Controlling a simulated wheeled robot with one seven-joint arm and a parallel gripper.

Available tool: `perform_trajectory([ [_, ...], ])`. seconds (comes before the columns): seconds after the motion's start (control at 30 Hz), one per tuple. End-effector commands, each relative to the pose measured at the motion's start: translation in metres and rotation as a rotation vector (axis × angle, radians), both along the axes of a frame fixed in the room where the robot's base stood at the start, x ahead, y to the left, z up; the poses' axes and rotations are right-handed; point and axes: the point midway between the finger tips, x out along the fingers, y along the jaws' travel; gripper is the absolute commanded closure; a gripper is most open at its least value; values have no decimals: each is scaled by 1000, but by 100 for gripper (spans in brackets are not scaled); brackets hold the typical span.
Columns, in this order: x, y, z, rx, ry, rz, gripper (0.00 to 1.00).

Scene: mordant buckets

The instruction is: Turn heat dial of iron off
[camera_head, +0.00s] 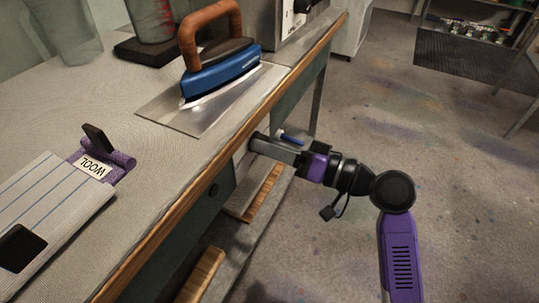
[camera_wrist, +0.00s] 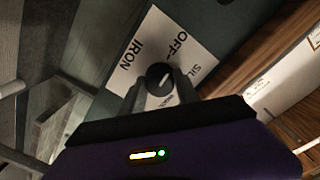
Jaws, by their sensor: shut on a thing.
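The iron (camera_head: 221,74), blue with a brown handle, stands on a metal plate (camera_head: 200,118) on the bench. Its dark round heat dial (camera_wrist: 159,75) sits on a white panel (camera_wrist: 151,49) marked IRON, OFF and SILK; a further mark is partly hidden by my gripper. The dial's light pointer line slants up and right, on the OFF and SILK side; its exact setting is hard to tell. My gripper (camera_wrist: 161,88) is shut on the dial, one finger on each side. In the head view my gripper (camera_head: 256,144) reaches the bench front below the iron, hiding the dial.
The bench's wooden edge (camera_head: 178,201) runs just above my gripper. The floor (camera_head: 430,130) at right is mostly clear.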

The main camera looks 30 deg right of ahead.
Motion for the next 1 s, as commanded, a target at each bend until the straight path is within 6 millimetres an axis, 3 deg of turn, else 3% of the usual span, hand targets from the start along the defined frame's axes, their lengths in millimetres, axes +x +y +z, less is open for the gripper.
perform_trajectory([
  [0.33,-1,0,-4,-136,-92,1,100],
  [0.93,0,0,-3,-166,-115,2,100],
  [0.97,0,0,-3,-166,-115,2,59],
  [1.0,0,0,-3,-166,-115,2,51],
])
